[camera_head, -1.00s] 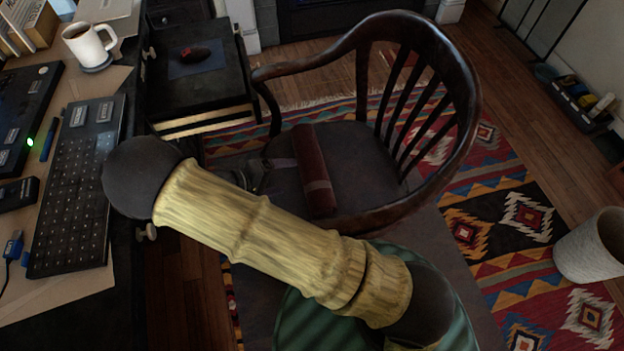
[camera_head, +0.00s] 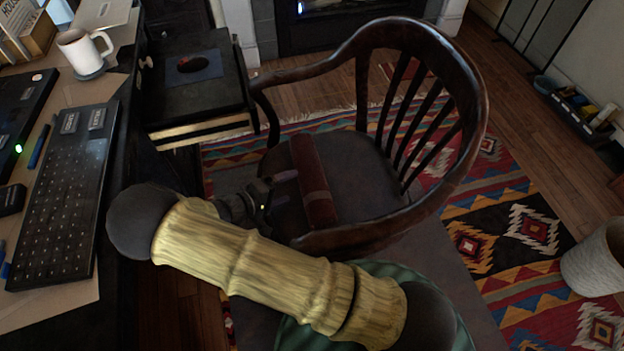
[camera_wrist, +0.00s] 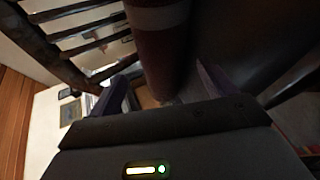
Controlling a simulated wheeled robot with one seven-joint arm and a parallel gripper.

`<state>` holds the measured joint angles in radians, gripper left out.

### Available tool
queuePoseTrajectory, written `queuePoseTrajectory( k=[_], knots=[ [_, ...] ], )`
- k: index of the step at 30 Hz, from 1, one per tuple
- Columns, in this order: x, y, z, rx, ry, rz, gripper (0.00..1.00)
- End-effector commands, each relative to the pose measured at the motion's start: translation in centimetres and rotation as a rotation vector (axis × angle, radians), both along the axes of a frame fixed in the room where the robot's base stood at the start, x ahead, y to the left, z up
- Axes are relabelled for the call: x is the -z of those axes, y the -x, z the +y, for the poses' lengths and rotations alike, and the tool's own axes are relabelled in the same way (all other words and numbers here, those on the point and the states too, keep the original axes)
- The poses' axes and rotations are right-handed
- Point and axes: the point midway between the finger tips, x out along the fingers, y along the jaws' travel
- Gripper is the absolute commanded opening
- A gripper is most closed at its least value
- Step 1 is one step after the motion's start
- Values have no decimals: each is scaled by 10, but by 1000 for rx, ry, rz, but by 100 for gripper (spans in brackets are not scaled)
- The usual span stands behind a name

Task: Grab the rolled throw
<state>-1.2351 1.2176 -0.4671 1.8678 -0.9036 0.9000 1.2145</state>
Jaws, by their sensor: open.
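The rolled throw (camera_head: 314,185) is a dark red roll with a pale band, lying on the dark seat of the wooden armchair (camera_head: 352,172). In the head view my gripper (camera_head: 284,189) is at the left side of the roll, low over the seat, with its fingers pointing right toward it. In the wrist view the throw (camera_wrist: 160,50) runs down between my two spread fingers (camera_wrist: 164,90). The jaws are open and not closed on it. Whether either finger touches the roll cannot be told.
The chair's curved arm and back (camera_head: 455,120) rise around the seat's far and right sides. A desk with a keyboard (camera_head: 62,195) and a white mug (camera_head: 82,50) is at left. An open drawer (camera_head: 190,95) is beside the chair. A pale bin (camera_head: 596,260) stands at right.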

Motion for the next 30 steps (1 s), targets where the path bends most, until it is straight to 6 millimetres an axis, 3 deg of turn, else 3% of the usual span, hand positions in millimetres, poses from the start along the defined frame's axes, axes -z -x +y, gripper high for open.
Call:
queuePoseTrajectory(
  k=[14, 24, 30],
  knots=[
    [5, -6, -11, 2, 0, 0, 83],
    [22, -27, -48, 6, 1, 0, 83],
    [24, -30, -53, 6, -1, 4, 83]
  ],
)
